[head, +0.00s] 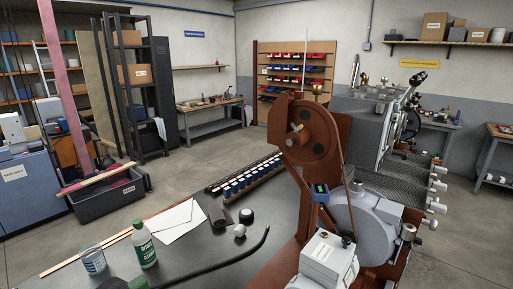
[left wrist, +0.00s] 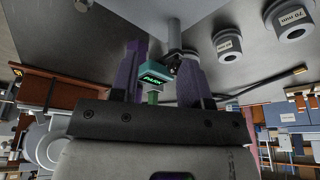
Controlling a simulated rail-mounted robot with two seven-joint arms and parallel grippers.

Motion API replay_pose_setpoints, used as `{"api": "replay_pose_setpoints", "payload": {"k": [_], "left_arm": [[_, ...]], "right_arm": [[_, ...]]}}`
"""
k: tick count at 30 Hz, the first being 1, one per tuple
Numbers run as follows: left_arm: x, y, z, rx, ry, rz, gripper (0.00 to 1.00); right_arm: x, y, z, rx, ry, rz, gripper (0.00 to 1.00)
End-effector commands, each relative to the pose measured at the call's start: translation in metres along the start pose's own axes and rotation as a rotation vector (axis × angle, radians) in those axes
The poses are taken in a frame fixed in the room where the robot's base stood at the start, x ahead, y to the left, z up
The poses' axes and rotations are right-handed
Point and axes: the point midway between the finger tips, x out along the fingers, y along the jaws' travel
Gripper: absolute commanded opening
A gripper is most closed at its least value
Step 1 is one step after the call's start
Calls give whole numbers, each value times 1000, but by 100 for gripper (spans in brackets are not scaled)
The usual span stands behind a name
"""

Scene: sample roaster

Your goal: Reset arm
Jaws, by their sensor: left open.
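My left gripper (left wrist: 160,62) shows in the left wrist view with its two dark purple fingers apart. A teal block marked PARK (left wrist: 155,77) with a green stem (left wrist: 152,97) shows between the fingers. I cannot tell whether it touches either finger. A metal post (left wrist: 174,35) rises just beyond it from a grey metal surface. Neither of my grippers can be made out in the head view. No part there is clearly marked as a reset arm. A rust-brown machine with a pulley wheel (head: 309,130) and a small green-screened box (head: 319,190) stands at centre right.
In the left wrist view, grey cylinders, one labelled 70 mm (left wrist: 289,18), stand at the upper right. In the head view, the dark bench (head: 190,254) holds a bottle (head: 143,244), a glass (head: 92,260), an envelope (head: 178,217) and rows of vials (head: 240,182).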

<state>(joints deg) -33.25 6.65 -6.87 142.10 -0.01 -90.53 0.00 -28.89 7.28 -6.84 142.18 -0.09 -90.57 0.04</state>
Motion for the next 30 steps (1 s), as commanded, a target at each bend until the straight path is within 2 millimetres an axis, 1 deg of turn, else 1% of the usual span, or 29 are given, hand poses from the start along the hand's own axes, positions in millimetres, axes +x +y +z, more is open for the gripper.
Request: {"api": "replay_pose_setpoints", "payload": {"k": [1,3,5,11,14,17,21,30], "left_arm": [[-4,0,-1,-2,1,2,43],[-6,1,-2,-3,1,3,43],[-23,0,-8,-3,-1,2,43],[-59,-1,-19,-3,0,2,43],[-83,-2,-27,-1,2,0,43],[-111,-4,-36,3,1,-2,43],[-156,-7,-50,7,0,-6,43],[-250,-11,-80,9,0,-7,43]], "right_arm": [[-2,-6,16,9,-39,-14,0],[-3,-9,37,9,-89,-22,0],[-20,-7,25,7,-76,-19,0],[-55,-5,10,6,-75,-19,0],[-78,-3,1,6,-75,-19,0],[-105,-2,-10,6,-75,-19,0],[-149,1,-28,6,-75,-19,0],[-240,6,-65,5,-75,-19,0]]}}
